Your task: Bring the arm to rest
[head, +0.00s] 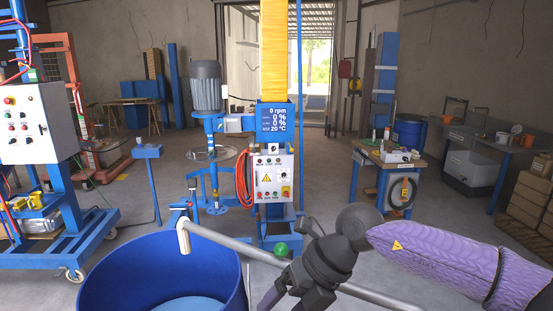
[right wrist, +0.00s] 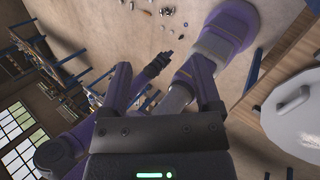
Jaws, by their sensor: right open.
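My right arm (head: 430,255) comes in from the right in the head view, a purple sleeve with a black wrist. Its gripper (head: 290,299) points down toward the bottom edge, in front of a grey bar. In the right wrist view, the two fingers of my right gripper (right wrist: 163,72) stand wide apart with nothing held between them. Purple and grey links of mine show beyond the fingers.
A grey bar (head: 230,246) slants across the rim of a blue vat (head: 110,268). The disperser mixer (head: 206,90) and its control box (head: 272,178) stand behind. A side table (head: 385,162) stands right of centre. A white lid (right wrist: 295,125) shows at right in the wrist view.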

